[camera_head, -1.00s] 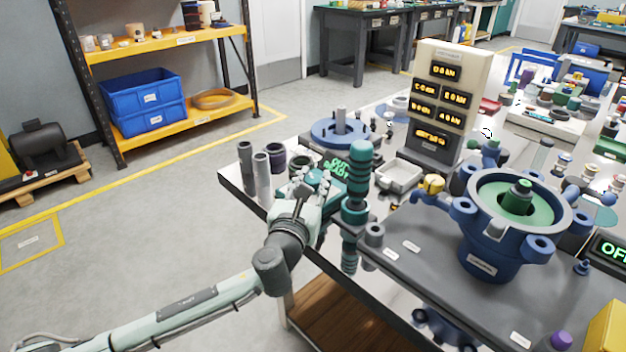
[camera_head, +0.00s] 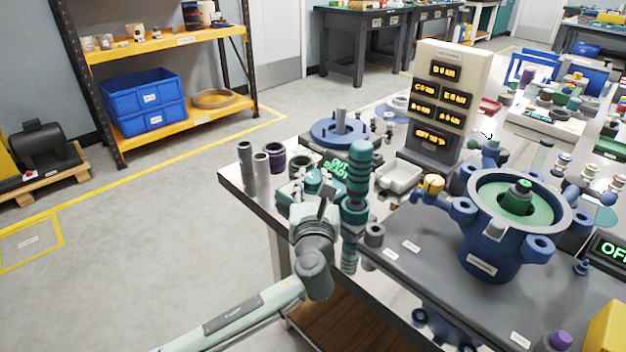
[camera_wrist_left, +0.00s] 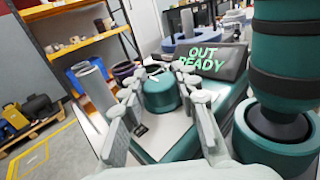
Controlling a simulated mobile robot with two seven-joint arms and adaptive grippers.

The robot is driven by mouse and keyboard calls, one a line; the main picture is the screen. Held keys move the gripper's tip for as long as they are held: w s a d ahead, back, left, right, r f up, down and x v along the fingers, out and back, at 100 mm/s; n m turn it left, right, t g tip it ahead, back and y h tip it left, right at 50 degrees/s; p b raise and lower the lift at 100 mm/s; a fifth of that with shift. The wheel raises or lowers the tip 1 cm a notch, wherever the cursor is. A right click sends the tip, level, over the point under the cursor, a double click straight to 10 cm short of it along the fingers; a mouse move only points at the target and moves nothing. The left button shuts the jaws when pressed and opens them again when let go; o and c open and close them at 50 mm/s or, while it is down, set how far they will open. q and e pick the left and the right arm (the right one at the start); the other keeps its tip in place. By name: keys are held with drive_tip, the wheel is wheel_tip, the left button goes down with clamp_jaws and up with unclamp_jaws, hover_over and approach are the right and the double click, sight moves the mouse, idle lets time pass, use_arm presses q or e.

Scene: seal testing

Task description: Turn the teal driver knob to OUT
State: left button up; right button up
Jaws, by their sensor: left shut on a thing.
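The teal driver knob (camera_wrist_left: 160,92) is a round cap with a pale mark on top, on the teal driver body. It also shows in the head view (camera_head: 318,178), partly covered by my fingers. My left gripper (camera_wrist_left: 162,98) is shut on the knob, one finger on each side. In the head view my left gripper (camera_head: 312,187) reaches over the table's front left edge. A dark display behind the knob reads OUT READY (camera_wrist_left: 203,60). My right gripper is in neither view.
A tall ribbed teal column (camera_head: 358,175) stands just right of the knob. Grey cylinders (camera_head: 262,172) stand on the left. A blue vessel (camera_head: 485,250) and a beige panel with lit readouts (camera_head: 452,70) are to the right.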

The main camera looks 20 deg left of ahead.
use_arm(q)
drive_tip(key=o, duration=1.2)
drive_tip(key=v, duration=1.2)
drive_tip(key=shift+s, duration=0.1)
